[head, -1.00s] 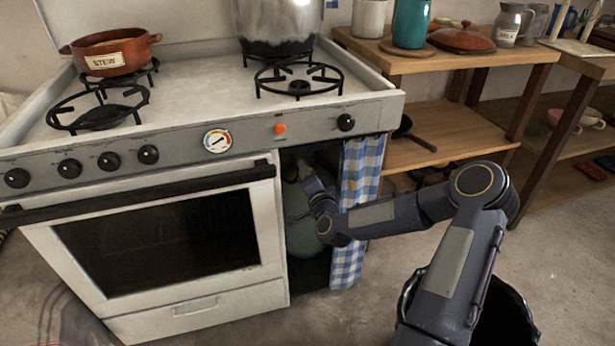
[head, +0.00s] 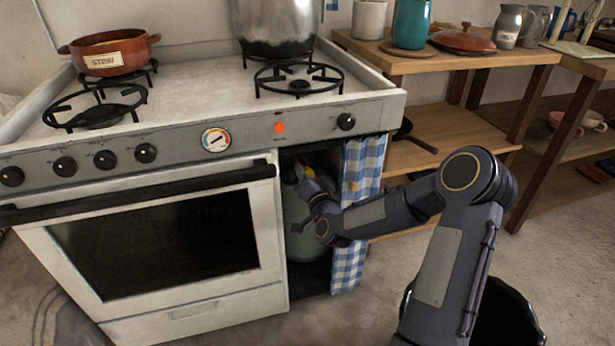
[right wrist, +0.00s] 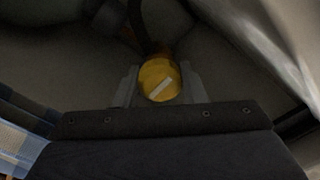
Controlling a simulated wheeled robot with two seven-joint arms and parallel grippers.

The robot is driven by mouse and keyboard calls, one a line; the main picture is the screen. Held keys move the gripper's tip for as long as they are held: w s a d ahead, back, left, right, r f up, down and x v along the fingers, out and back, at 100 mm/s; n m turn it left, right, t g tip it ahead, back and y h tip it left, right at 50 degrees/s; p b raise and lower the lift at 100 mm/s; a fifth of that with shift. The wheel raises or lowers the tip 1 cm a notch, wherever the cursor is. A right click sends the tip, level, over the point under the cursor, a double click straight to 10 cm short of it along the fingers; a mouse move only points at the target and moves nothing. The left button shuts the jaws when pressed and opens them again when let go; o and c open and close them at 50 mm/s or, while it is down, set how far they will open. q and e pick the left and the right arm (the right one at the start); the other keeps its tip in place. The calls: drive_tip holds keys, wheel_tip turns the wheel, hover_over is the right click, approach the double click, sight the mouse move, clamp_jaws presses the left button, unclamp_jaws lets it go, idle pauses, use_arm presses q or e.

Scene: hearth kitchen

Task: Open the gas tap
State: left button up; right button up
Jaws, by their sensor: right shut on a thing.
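The gas tap (right wrist: 160,80) is a round yellow knob with a pale bar across it, seen in the right wrist view. The bar lies at a slant. My right gripper (right wrist: 158,86) is shut on the knob, one finger on each side. In the head view my right gripper (head: 303,172) reaches into the dark compartment beside the oven, and the hand mostly hides the tap. A grey-green gas bottle (head: 298,235) stands in that compartment below the hand. My left gripper is not in view.
A blue checked curtain (head: 350,265) hangs at the compartment's right side, close to my forearm. The oven door (head: 100,215) is shut on the left. The stove holds a stew pot (head: 110,50) and a large metal pot (head: 275,25). A black bin (head: 510,315) stands behind my arm.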

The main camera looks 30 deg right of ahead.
drive_tip(key=shift+f, duration=0.1)
drive_tip(key=o, duration=1)
drive_tip(key=p+v, duration=0.1)
drive_tip(key=v, duration=0.7)
drive_tip(key=shift+w, duration=0.1)
